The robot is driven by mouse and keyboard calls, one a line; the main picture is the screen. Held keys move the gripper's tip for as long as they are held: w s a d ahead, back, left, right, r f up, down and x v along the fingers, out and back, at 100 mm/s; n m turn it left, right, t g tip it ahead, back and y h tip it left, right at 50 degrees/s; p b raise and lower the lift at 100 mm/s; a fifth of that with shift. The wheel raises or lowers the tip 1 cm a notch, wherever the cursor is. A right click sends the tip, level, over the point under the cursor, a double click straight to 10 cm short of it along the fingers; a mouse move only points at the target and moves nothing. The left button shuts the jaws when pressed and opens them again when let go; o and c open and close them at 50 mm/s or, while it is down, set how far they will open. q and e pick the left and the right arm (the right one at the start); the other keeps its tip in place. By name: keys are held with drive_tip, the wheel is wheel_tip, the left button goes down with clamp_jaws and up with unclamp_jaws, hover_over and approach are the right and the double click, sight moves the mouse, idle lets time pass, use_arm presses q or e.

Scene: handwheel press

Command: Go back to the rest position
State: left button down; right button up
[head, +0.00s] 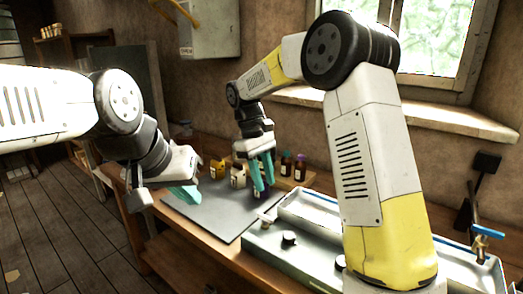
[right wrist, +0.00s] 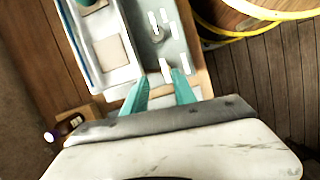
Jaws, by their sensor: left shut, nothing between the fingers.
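In the head view my left gripper (head: 180,194) hangs over the left part of the grey mat (head: 205,208), its teal fingers shut and empty. My right gripper (head: 263,176) points down over the mat's right part, near several small bottles. In the right wrist view the teal fingers of my right gripper (right wrist: 160,92) stand apart with nothing seen gripped between them. A dark bottle shows behind the right fingers in the head view; whether they touch it cannot be told.
Small bottles (head: 238,176) stand at the bench's back. A tray (head: 310,212) and a green-grey base with black knobs (head: 289,238) lie at the right, partly hidden by my right arm. A blue-handled tap (head: 485,232) is at far right.

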drive_tip(key=s+d+r+m+t+y, duration=0.3)
drive_tip(key=s+d+r+m, duration=0.1)
drive_tip(key=s+d+r, duration=0.55)
drive_tip(key=s+d+m+t+y, duration=0.1)
drive_tip(key=s+d+m+t, duration=0.3)
drive_tip(key=s, duration=0.7)
drive_tip(key=shift+s+d+f+m+t+y, duration=0.3)
drive_tip(key=shift+s+d+m+t+y, duration=0.1)
drive_tip(key=shift+m+t, duration=0.15)
